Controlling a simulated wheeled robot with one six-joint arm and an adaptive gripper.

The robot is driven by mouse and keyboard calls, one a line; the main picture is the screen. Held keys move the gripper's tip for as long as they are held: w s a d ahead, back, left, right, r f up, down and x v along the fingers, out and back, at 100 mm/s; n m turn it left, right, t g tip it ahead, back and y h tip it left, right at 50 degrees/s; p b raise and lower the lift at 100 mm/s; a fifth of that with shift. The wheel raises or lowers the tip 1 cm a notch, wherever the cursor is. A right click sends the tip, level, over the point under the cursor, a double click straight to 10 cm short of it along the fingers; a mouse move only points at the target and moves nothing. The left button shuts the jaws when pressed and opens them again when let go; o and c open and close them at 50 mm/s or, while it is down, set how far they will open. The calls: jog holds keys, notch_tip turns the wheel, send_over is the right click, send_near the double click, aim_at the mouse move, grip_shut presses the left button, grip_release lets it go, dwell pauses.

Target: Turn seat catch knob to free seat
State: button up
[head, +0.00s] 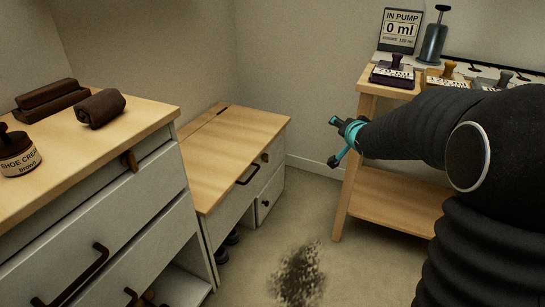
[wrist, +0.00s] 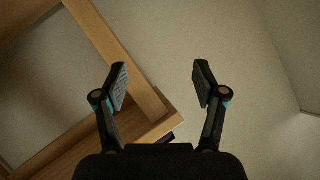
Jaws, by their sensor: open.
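The low bench with a light wood seat (head: 225,148) stands against the wall in the middle of the head view; its seat lies flat. A small brown knob (head: 265,157) on the bench front, just under the seat's right end, looks like the seat catch. Its turn angle is too small to read. My gripper (head: 334,142) is open and empty in the air, to the right of the bench and apart from it. In the wrist view my gripper (wrist: 161,75) shows both fingers spread with nothing between them. Neither bench nor knob shows in the wrist view.
A dark dirt patch (head: 298,275) marks the carpet.

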jog(key=w+a+f+y, duration=0.2)
jog(key=w+a+f, duration=0.1)
jog(key=w+f, duration=0.2)
jog(key=m+g+y+b, duration=0.15)
jog(key=y+b, duration=0.25)
jog(key=y, duration=0.6)
send_near(265, 158)
jog(key=x, duration=0.7)
jog(key=shift+w+m+b, duration=0.45)
jog(key=shift+w, duration=0.05)
jog(key=shift+a, duration=0.1)
jog(key=shift+f, duration=0.1)
jog(key=c, duration=1.1)
